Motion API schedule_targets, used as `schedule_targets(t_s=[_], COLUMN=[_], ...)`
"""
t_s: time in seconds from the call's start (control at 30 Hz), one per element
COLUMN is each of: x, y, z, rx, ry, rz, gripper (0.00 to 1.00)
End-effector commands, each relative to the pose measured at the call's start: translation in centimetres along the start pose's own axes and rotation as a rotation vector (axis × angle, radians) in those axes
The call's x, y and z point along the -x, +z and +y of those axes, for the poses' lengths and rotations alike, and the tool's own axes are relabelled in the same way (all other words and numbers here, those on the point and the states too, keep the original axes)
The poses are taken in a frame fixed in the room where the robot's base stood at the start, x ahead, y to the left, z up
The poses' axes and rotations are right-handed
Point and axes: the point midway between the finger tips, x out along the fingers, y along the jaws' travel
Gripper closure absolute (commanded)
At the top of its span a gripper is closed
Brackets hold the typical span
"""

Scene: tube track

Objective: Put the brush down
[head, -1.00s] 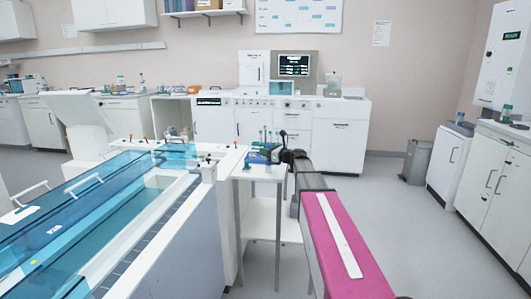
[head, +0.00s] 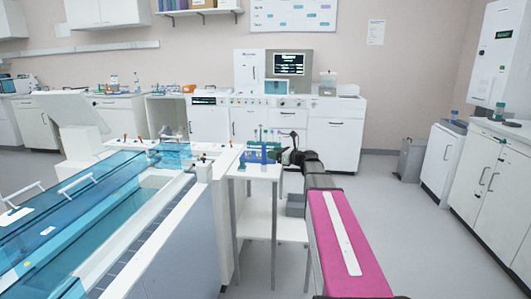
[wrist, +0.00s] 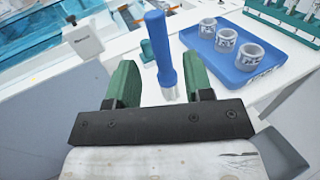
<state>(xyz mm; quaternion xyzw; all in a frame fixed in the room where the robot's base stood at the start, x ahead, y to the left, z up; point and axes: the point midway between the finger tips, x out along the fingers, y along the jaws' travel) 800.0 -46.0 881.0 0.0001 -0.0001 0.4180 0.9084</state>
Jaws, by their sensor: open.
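In the wrist view, my gripper (wrist: 160,78) has two green fingers spread wide apart. The brush (wrist: 159,45), taken to be the blue rod with a paler lower end, shows in the gap between them, nearer the right finger, and does not look clamped. Its lower end is close to the white table top (wrist: 207,78); whether it touches is unclear. In the head view, my gripper (head: 288,155) is small and dark, at the right side of the white side table (head: 255,172). The brush cannot be made out clearly there.
A blue tray (wrist: 203,56) with several ring-shaped grey-white pieces lies right of the brush. A green rack (wrist: 285,15) stands behind it. A small green piece (wrist: 146,50) is left of the brush. The long blue-covered tank (head: 75,210) borders the table's left side.

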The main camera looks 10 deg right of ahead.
Motion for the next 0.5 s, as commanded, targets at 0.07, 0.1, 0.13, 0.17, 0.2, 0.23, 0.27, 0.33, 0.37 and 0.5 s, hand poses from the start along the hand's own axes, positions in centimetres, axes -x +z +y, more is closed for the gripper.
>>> schedule_targets(t_s=[0.07, 0.1, 0.13, 0.17, 0.2, 0.23, 0.27, 0.33, 0.37, 0.5], x=[1.5, 2.1, 2.5, 2.9, 3.3, 3.5, 3.7, 4.1, 4.2, 4.3], y=[0.0, 0.0, 0.0, 0.0, 0.0, 0.0, 0.0, 0.0, 0.0, 0.0], z=[0.1, 0.1, 0.1, 0.1, 0.1, 0.1, 0.1, 0.1, 0.0, 0.0], rx=[0.0, 0.0, 0.0, 0.0, 0.0, 0.0, 0.0, 0.0, 0.0, 0.0], ry=[0.0, -0.001, -0.001, -0.001, 0.0, 0.001, 0.001, 0.001, 0.001, 0.001], rz=[0.0, 0.0, 0.0, 0.0, 0.0, 0.0, 0.0, 0.0, 0.0, 0.0], gripper=[0.53, 0.53, 0.53, 0.53, 0.53, 0.53, 0.53, 0.53, 0.53, 0.53])
